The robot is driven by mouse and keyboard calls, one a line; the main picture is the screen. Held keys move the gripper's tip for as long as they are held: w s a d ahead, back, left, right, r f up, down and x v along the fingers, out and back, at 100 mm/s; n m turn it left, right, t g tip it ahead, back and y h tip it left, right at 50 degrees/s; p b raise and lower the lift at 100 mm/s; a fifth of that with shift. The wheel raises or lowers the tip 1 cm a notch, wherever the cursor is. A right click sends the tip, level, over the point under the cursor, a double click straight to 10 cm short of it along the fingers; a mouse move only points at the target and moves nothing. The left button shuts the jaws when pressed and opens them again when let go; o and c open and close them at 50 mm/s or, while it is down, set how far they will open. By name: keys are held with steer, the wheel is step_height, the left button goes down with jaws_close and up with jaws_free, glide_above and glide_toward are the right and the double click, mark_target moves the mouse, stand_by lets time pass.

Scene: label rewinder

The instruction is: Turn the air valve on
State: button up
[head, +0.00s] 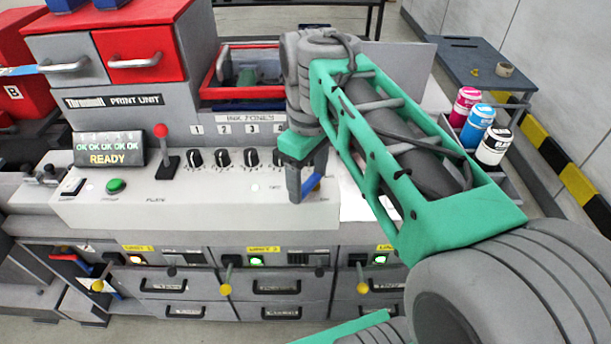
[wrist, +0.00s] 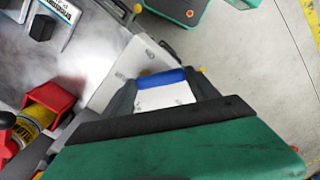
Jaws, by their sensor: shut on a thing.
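My gripper (head: 306,190) points down at the front right part of the grey print unit's sloping panel. A blue bar (head: 313,185), which looks like the air valve's handle, sits between its fingers. In the wrist view the blue bar (wrist: 162,78) lies across the gap between the two dark fingertips, and my gripper (wrist: 163,90) is shut on it. Small lettering shows on the pale plate beside it, too small to read surely. The valve's body is hidden by my gripper and arm in the head view.
A red-knobbed lever (head: 163,150), black dials (head: 223,157) and a green button (head: 116,186) are on the panel to the left. A display (head: 110,149) reads READY. Ink bottles (head: 481,128) stand at right. Yellow-knobbed levers (head: 226,290) project below.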

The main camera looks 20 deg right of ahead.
mark_target(308, 184)
steer(key=shift+d+n, duration=0.1)
steer(key=shift+n, duration=0.4)
steer(key=o, duration=1.4)
steer(key=shift+c, duration=0.2)
step_height(308, 184, up, 8)
steer(key=shift+f, duration=0.1)
steer(key=shift+s, duration=0.1)
